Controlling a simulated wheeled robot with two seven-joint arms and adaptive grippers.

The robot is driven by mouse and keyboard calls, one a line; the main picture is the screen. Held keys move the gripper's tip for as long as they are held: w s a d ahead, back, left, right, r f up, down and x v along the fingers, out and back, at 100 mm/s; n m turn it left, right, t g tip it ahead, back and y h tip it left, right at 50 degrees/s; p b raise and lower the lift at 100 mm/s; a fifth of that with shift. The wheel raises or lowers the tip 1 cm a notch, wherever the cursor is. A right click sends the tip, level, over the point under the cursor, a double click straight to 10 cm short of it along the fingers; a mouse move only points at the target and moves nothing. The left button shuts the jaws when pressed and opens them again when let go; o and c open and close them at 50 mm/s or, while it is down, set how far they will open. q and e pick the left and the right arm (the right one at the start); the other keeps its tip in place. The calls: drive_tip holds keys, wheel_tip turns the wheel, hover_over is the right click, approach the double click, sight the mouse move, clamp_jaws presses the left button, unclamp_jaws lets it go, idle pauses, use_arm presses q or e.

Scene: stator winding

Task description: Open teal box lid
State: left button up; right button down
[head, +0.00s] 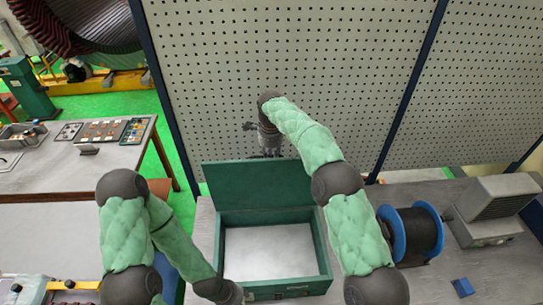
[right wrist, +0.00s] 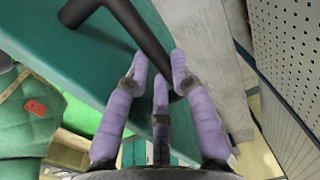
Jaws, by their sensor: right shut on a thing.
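The teal box (head: 325,262) stands on the bench with its pale grey inside showing. Its lid (head: 245,190) is raised and stands steeply up along the back edge. My right gripper (head: 268,152) hangs at the upper edge of the lid. In the right wrist view the purple fingers of my right gripper (right wrist: 163,80) are closed around a black bar-like handle (right wrist: 140,30) beside a teal panel (right wrist: 75,75). My left arm reaches toward the box's front left corner; its gripper is outside the picture.
A blue-flanged spool (head: 420,235) and a grey vented unit (head: 490,215) stand right of the box. A small blue block (head: 462,287) lies near the front. A perforated panel (head: 300,50) rises behind the bench. Another table (head: 50,170) with parts stands at left.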

drive_tip(key=shift+w+f, duration=0.45)
drive_tip(key=shift+f, duration=0.3)
drive_tip(key=shift+s, duration=0.1)
drive_tip(key=c, duration=1.1)
unclamp_jaws()
drive_tip(key=shift+o, duration=0.3)
drive_tip(key=shift+w+r, duration=0.15)
drive_tip(key=shift+w, duration=0.15)
drive_tip(key=shift+r, duration=0.2)
drive_tip(key=shift+r, duration=0.1)
wheel_tip(320, 180, up, 12)
drive_tip(key=s, duration=0.1)
